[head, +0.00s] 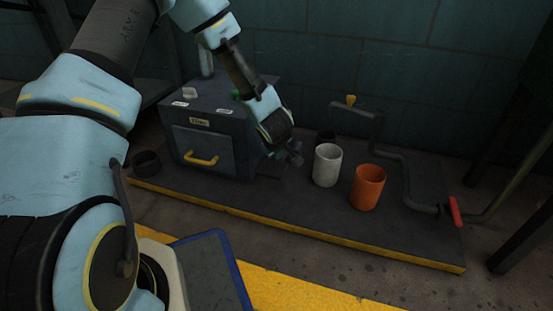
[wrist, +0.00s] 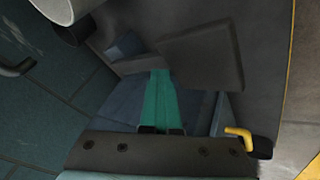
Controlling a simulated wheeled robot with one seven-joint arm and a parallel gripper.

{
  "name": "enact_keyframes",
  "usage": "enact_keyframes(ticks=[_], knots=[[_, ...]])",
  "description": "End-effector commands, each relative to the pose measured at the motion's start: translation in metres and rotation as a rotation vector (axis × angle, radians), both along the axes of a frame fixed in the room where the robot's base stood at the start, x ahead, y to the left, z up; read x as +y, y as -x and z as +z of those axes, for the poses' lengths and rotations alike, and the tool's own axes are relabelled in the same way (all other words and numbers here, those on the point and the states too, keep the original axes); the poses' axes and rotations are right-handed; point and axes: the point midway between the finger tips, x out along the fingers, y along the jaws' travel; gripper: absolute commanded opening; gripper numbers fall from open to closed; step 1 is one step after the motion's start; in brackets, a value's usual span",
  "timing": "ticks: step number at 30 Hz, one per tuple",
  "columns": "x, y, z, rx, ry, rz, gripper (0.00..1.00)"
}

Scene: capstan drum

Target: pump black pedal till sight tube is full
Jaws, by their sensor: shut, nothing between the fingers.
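My gripper (head: 294,156) is low at the right side of the dark box-shaped machine (head: 207,145). In the wrist view its green fingers (wrist: 160,78) are together and empty. A dark flat plate (wrist: 205,52), which looks like the black pedal, lies just beyond and to the right of the fingertips. I cannot tell whether they touch it. In the head view the plate is mostly hidden by my gripper. A grey upright tube (head: 206,62) stands behind the machine. I cannot tell whether it is the sight tube, and no fill level shows.
A white cup (head: 327,165) and an orange cup (head: 367,187) stand right of my gripper on the yellow-edged platform (head: 300,232). A pipe with a yellow knob (head: 351,101) and a red lever (head: 455,211) is farther right. A yellow handle (head: 201,160) juts from the machine's front.

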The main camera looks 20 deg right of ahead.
Motion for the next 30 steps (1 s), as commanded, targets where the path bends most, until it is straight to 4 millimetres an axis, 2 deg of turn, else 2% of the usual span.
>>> enact_keyframes(ticks=[30], knots=[[0.002,0.003,-0.013,0.004,-0.002,-0.001,0.00]])
